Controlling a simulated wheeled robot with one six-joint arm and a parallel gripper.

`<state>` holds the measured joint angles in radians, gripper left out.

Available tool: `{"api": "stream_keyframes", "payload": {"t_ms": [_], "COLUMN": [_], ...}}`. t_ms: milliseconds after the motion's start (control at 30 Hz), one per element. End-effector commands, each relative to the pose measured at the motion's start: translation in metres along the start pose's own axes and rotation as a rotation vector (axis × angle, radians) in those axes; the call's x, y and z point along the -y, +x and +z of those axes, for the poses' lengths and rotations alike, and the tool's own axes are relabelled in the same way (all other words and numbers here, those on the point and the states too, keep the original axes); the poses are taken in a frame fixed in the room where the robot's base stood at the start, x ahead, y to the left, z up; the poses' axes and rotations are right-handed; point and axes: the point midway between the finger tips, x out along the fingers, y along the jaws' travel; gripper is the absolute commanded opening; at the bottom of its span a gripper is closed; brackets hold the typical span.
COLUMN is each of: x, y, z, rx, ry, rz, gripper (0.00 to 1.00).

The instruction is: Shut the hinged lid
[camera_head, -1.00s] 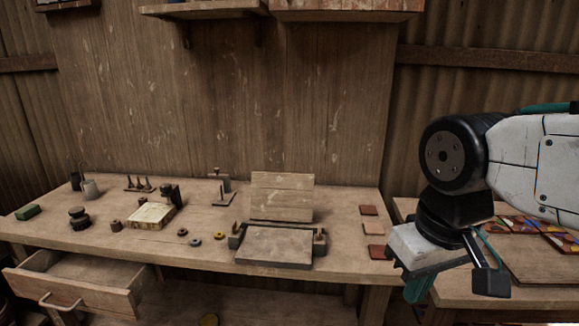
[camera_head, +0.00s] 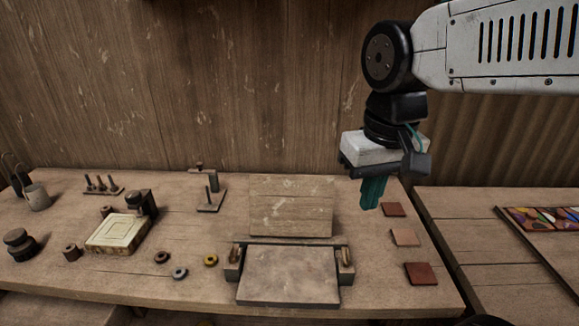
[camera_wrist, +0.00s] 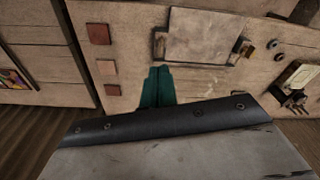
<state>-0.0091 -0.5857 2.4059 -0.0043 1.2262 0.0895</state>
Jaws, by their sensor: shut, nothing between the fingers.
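The tile press stands on the bench with its flat base plate (camera_head: 289,275) at the front. Its hinged wooden lid (camera_head: 291,207) stands raised and upright behind the plate, so the press is open. My gripper (camera_head: 370,206) is shut and empty, its teal fingers pointing down, to the right of the raised lid and apart from it. In the wrist view the gripper (camera_wrist: 158,72) shows below the press plate (camera_wrist: 200,38); I cannot make out the lid clearly there.
Several reddish tiles (camera_head: 405,237) lie right of the press. Small rings (camera_head: 180,273), a cream block (camera_head: 118,233) and a metal stand (camera_head: 209,197) are to the left. A second table (camera_head: 470,225) with a colourful tray (camera_head: 548,222) is at the right.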

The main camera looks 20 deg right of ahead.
Motion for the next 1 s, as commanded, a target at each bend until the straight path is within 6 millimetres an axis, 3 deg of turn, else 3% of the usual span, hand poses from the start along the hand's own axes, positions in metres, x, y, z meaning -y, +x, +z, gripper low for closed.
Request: {"api": "stream_keyframes", "payload": {"t_ms": [33,267,400,600,800,1000], "x": [0.003,0.017,0.028,0.04,0.046,0.046], "y": [-0.004,-0.013,-0.005,0.015,0.028,0.046], "z": [-0.022,-0.121,-0.18,-0.244,-0.272,-0.273], "rx": [0.012,0.042,0.058,0.074,0.082,0.083], "ry": [0.022,0.138,0.205,0.282,0.318,0.323], "rz": [0.001,0.008,0.013,0.021,0.025,0.026], "gripper": [0.0,0.0,0.0,0.0,0.0,0.0]}}
